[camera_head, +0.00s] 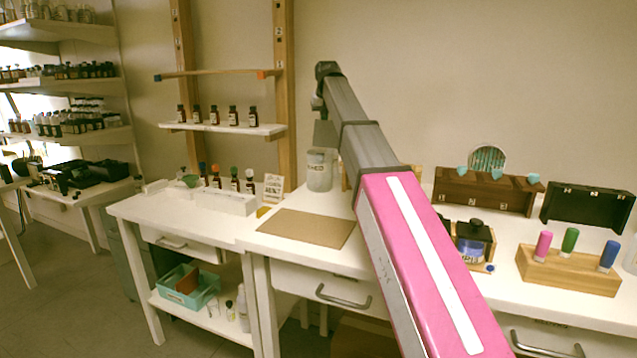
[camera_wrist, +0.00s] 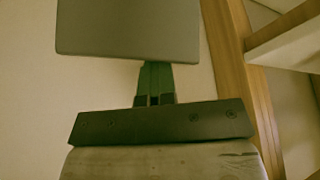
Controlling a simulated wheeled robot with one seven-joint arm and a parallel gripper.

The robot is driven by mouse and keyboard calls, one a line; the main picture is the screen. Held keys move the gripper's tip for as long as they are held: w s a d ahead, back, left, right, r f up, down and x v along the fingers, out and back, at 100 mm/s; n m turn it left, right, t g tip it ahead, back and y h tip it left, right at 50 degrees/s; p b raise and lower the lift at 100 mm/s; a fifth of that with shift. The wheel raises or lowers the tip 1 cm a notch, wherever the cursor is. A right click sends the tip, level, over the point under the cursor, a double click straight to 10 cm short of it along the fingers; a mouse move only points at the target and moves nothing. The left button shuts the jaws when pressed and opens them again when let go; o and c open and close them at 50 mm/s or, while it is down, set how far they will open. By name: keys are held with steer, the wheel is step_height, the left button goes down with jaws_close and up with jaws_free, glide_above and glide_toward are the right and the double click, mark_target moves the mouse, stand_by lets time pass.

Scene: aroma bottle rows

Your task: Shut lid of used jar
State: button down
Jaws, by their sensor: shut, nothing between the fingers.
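The used jar (camera_head: 319,173) is a clear glass jar with a white label, standing on the white bench near the back wall. A grey flat plate (camera_head: 325,134), which looks like its lid, stands up above the jar's rim, so the lid looks open. My gripper (camera_head: 318,112) hangs just above this plate. In the wrist view, my gripper's fingers (camera_wrist: 153,78) are shut and empty, and their tips are hidden by the grey plate (camera_wrist: 128,30). I cannot tell whether they touch it.
A brown mat (camera_head: 307,228) lies in front of the jar. A shelf of bottles (camera_head: 222,128) is mounted to the left. My arm hides part of the bench.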

mark_target(320, 134)
steer(key=shift+s+f, duration=1)
steer(key=shift+s, duration=0.05)
steer(key=shift+s+a, duration=0.3)
steer(key=shift+s, duration=0.5)
steer(key=shift+s+a, duration=0.25)
steer(key=shift+s, duration=0.5)
steer(key=shift+s+a, duration=0.35)
steer(key=shift+s, duration=0.2)
steer(key=shift+s+a, duration=0.1)
steer(key=shift+s, duration=0.05)
steer(key=shift+s+a+r, duration=0.2)
steer(key=shift+s, duration=0.2)
steer(key=shift+s+a+r, duration=0.15)
steer(key=shift+s+a, duration=0.05)
steer(key=shift+s, duration=0.15)
steer(key=shift+r, duration=0.1)
